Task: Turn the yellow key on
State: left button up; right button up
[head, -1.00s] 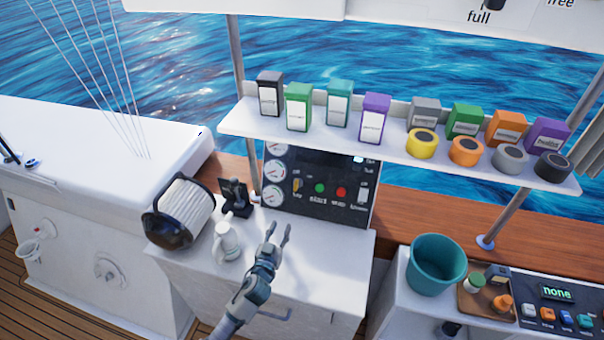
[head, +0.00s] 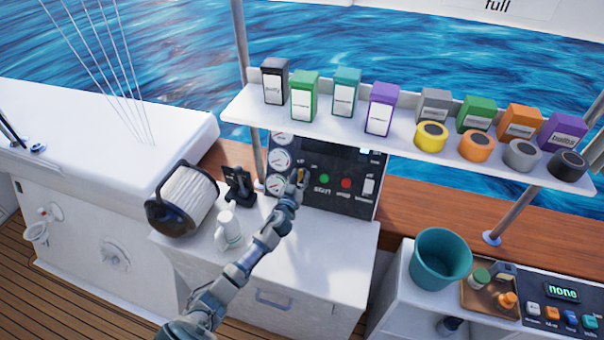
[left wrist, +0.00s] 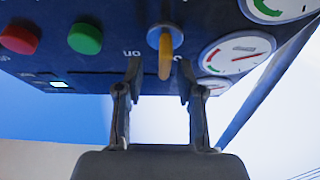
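The yellow key (left wrist: 165,55) sits in a round metal switch on the dark control panel (head: 333,205), close to the word "on". In the left wrist view it points down the picture, between my two fingertips. In the head view the key (head: 301,174) shows just above my left gripper (head: 294,182). My left gripper also shows in the left wrist view (left wrist: 159,75); its fingers are open, one on each side of the key, with gaps visible. I cannot tell how deep the fingertips reach. My right gripper is in neither view.
A green button (head: 324,179), a red button (head: 346,183) and gauges (head: 281,160) are beside the key. A shelf (head: 400,142) overhangs the panel.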

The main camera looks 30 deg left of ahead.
pick_arm(q)
jog(key=shift+w+a, duration=0.2)
jog(key=shift+w, duration=0.4)
jog(key=shift+w+a+f, duration=0.1)
jog(key=shift+w+a, duration=0.3)
jog(key=shift+w, duration=0.1)
jog(key=shift+a, duration=0.1)
jog(key=shift+d, duration=0.3)
grip_shut()
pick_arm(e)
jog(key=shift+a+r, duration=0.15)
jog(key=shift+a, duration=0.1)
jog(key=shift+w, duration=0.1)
